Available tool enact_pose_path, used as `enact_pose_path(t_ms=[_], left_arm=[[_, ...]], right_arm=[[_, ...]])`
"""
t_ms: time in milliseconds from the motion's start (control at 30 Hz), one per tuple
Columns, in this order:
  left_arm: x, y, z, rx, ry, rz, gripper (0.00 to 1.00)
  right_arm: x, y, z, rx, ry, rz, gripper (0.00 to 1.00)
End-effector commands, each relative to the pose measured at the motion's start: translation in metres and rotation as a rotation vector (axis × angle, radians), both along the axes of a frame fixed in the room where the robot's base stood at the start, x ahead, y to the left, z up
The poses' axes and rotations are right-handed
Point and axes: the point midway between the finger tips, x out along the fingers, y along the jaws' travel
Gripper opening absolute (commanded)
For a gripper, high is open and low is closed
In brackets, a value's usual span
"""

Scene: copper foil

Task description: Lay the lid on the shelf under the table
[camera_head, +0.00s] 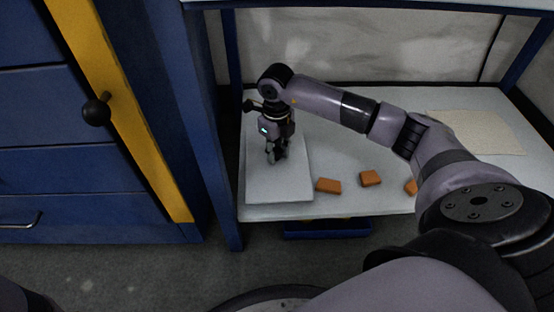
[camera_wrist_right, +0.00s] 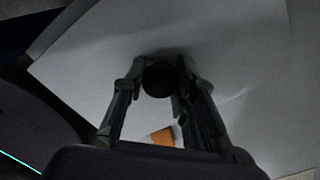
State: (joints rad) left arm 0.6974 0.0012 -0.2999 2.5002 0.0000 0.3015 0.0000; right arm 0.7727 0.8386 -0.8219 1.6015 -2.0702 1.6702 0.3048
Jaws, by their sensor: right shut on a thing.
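The lid (camera_head: 262,185) is a flat pale grey-white panel at the left end of the shelf (camera_head: 350,205) under the table. It looks level and lies on or just above the shelf; I cannot tell which. My right gripper (camera_head: 277,156) points down over the lid's middle. In the right wrist view the gripper (camera_wrist_right: 160,88) is shut on the lid's round dark knob (camera_wrist_right: 158,80), with a finger on each side. The pale lid (camera_wrist_right: 85,80) spreads out beneath the fingers there. My left gripper is not in view.
Orange blocks lie on the shelf right of the lid: one close to its edge (camera_head: 328,186), one farther right (camera_head: 370,178), and one partly behind my arm (camera_head: 411,187). A beige sheet (camera_head: 485,132) lies at the right. A blue table leg (camera_head: 226,150) stands left of the lid.

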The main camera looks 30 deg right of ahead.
Motion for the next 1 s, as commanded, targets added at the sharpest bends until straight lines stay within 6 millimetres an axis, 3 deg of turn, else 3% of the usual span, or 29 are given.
enact_pose_path(t_ms=[33,167,567,600,867,1000], left_arm=[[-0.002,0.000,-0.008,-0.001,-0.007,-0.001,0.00],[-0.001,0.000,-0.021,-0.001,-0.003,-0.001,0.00],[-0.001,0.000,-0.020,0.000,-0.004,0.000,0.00],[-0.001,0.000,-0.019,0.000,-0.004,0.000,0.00],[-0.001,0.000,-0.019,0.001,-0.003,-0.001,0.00],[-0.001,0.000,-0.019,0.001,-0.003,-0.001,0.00]], right_arm=[[0.000,0.000,-0.012,0.001,0.000,0.000,0.00],[0.000,0.001,-0.028,0.002,-0.001,0.000,0.00],[0.000,0.000,-0.031,0.001,0.000,0.000,0.00],[0.000,0.000,-0.031,0.001,0.001,0.000,0.29],[0.000,0.000,-0.031,0.001,0.001,0.000,0.46],[0.000,0.000,-0.031,0.001,0.001,0.000,0.46]])
